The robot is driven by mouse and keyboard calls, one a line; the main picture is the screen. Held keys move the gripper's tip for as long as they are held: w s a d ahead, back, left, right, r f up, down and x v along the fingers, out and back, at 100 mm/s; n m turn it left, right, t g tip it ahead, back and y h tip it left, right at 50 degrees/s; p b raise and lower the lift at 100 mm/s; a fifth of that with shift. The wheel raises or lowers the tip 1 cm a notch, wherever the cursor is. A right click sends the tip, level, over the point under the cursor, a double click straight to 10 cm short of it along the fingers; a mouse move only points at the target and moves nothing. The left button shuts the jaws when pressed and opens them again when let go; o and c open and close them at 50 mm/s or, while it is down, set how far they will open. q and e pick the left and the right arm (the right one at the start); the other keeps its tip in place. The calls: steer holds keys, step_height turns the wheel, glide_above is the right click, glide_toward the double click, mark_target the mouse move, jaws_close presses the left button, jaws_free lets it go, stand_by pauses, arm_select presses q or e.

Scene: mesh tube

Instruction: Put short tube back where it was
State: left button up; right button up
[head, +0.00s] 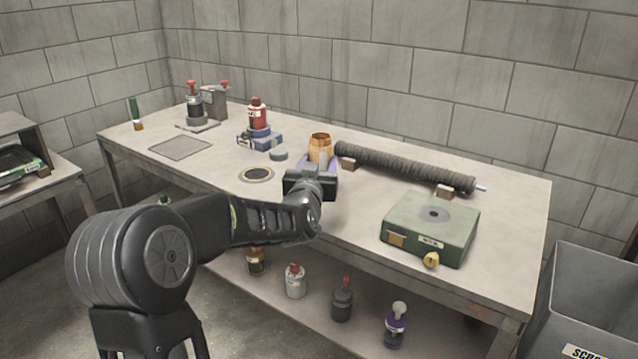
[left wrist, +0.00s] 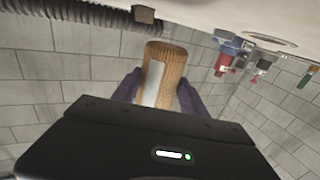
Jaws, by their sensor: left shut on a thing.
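The short tube (head: 321,144) is tan-orange and hollow, with an open top in the head view. My left gripper (head: 319,161) is shut on it, with purple fingers on both sides. In the left wrist view the tube (left wrist: 166,72) shows a pale patch on its side, between the fingers (left wrist: 158,92). I cannot tell whether its lower end touches the table. A flat round dark spot with a pale ring (head: 257,174) lies on the table, left of the gripper. My right gripper is not in view.
A long dark mesh tube (head: 405,166) rests on brown blocks behind and right of my gripper. A green box (head: 430,226) stands at the front right. A red bottle (head: 257,114), blue blocks (head: 262,140) and a grey puck (head: 278,155) stand left. A grey bin (head: 585,305) is at the right.

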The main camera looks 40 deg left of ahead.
arm_select(q)
steer(key=shift+f+b, duration=0.55)
steer(key=shift+f, duration=1.9)
steer(key=shift+f, duration=0.15)
steer(key=o, duration=1.4)
steer(key=shift+s+d, duration=0.1)
steer(key=shift+s, duration=0.05)
steer(key=v, duration=1.1)
steer(key=shift+s+d, duration=0.2)
steer(key=shift+s, duration=0.1)
